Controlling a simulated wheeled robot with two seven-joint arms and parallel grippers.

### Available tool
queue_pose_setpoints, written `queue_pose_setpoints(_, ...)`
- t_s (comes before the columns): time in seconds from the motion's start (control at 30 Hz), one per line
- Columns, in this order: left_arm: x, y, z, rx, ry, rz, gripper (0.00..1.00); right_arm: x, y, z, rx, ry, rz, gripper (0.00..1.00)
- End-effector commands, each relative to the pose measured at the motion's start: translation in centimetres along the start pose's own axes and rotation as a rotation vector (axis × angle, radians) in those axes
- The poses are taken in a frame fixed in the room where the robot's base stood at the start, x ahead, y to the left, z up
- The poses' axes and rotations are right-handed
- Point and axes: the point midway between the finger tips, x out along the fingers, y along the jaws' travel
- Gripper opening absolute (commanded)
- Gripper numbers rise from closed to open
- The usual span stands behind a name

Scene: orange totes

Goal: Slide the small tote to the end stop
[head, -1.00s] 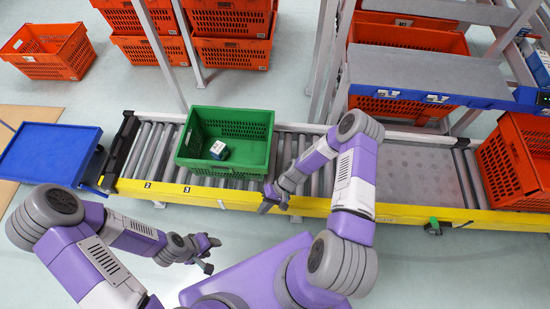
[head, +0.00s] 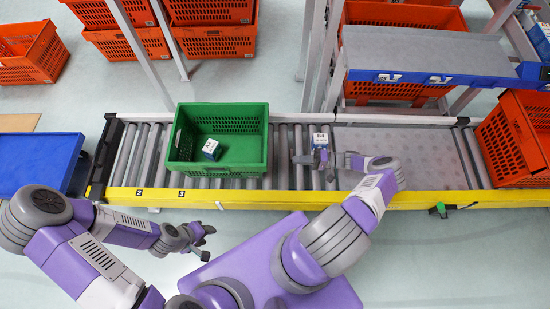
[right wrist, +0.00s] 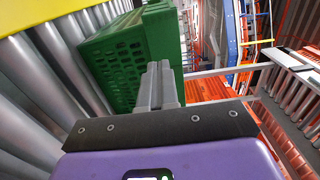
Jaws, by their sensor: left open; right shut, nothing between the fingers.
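The green tote (head: 217,170) sits upright on the roller conveyor (head: 283,170), with a small blue and white box (head: 211,149) inside. The black end stop (head: 103,155) is at the conveyor's left end, with bare rollers between it and the tote. My right gripper (head: 298,159) is shut and empty over the rollers to the right of the tote. In the right wrist view its closed fingers (right wrist: 159,85) point towards the green tote (right wrist: 130,60); whether they touch it is unclear there, but the head view shows a gap. My left gripper (head: 205,240) is open and empty, in front of the conveyor.
A yellow rail (head: 250,199) runs along the conveyor's front. A blue platform (head: 40,163) stands beyond the left end. An orange tote (head: 515,140) is at the conveyor's right end. Grey posts (head: 312,70) and a blue-edged shelf (head: 430,76) stand behind.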

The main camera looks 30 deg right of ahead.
Motion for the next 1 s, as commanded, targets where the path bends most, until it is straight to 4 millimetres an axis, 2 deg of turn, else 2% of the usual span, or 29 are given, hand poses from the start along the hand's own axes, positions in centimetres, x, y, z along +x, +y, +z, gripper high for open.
queue_pose_setpoints(0.03, -0.2, 0.1, 0.0, 0.000, 0.000, 0.000, 0.46, 1.3, -0.2, 0.1, 0.002, -0.004, -0.004, 0.00)
queue_pose_setpoints(0.2, -0.3, 0.1, 0.0, 0.000, 0.000, 0.000, 0.46, 5.0, -0.1, 0.1, 0.000, -0.004, -0.003, 0.00)
queue_pose_setpoints(0.4, -0.2, 0.1, 0.0, 0.000, 0.000, 0.000, 0.46, 8.2, 0.0, 0.1, 0.000, -0.003, -0.001, 0.00)
queue_pose_setpoints(0.6, -0.1, 0.1, 0.0, 0.000, 0.000, 0.000, 0.46, 9.6, 0.0, 0.0, 0.000, -0.001, 0.001, 0.00)
queue_pose_setpoints(1.0, -0.2, 0.1, 0.0, 0.000, 0.000, 0.000, 0.46, 9.7, 0.0, 0.0, 0.000, 0.002, 0.002, 0.00)
